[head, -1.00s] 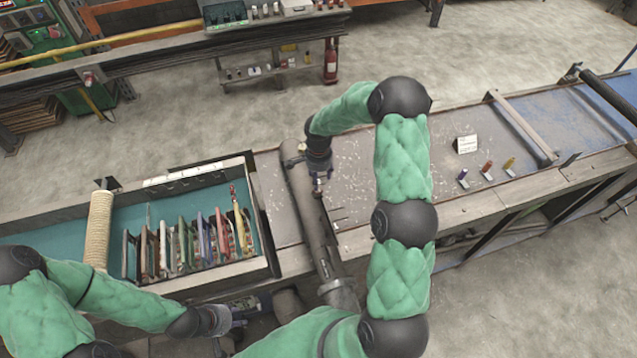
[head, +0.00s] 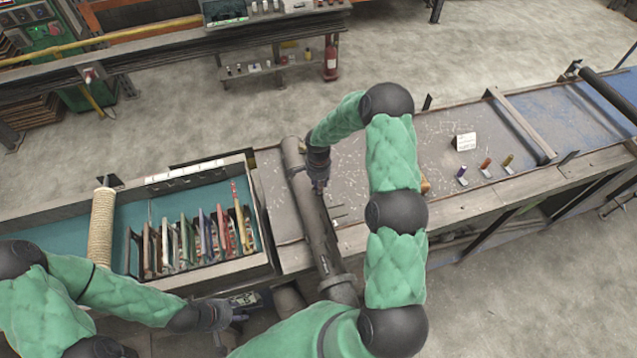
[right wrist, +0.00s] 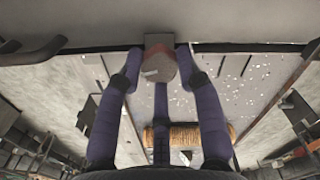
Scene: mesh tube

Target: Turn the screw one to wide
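The screw appears to be the round head with a reddish edge and a grey face (right wrist: 158,68) at the top centre of the right wrist view. My right gripper (right wrist: 160,62) has its fingers around this head, two at the sides and one below; I cannot tell whether they touch it. In the head view my right gripper (head: 319,188) points down beside the long dark tube (head: 318,235), and the screw is hidden or too small to make out. My left gripper (head: 232,312) is low at the left, below the tray; its fingers are unclear.
A teal tray (head: 135,212) with several upright coloured pieces and a rope roll (head: 102,228) stands left of the tube. A small white card (head: 464,142) and 3 small coloured items (head: 486,166) lie on the bench at right.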

